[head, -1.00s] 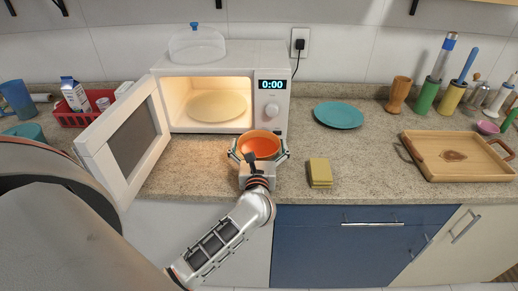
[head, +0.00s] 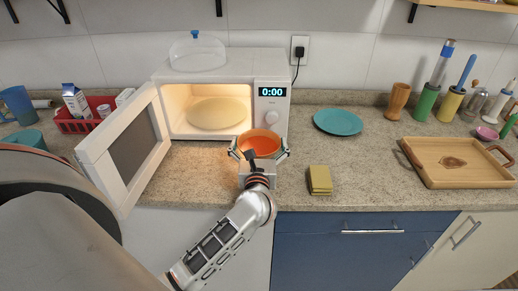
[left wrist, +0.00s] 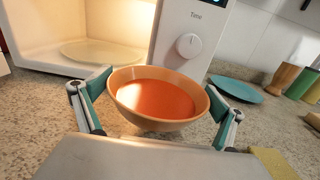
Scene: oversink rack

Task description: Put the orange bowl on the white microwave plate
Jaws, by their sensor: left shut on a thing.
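The orange bowl (head: 259,144) is upright between the fingers of my left gripper (head: 259,153), which is shut on it from both sides. The white microwave plate (head: 216,113) lies flat and bare inside the lit microwave, behind and left of the bowl. It also shows in the left wrist view (left wrist: 102,54). My right gripper is not in view.
The microwave door (head: 125,145) stands open to the left of the cavity. A yellow sponge (head: 320,180), a teal plate (head: 338,121) and a wooden tray (head: 455,162) lie to the right. A red basket (head: 78,124) stands at the left. Counter in front of the cavity is clear.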

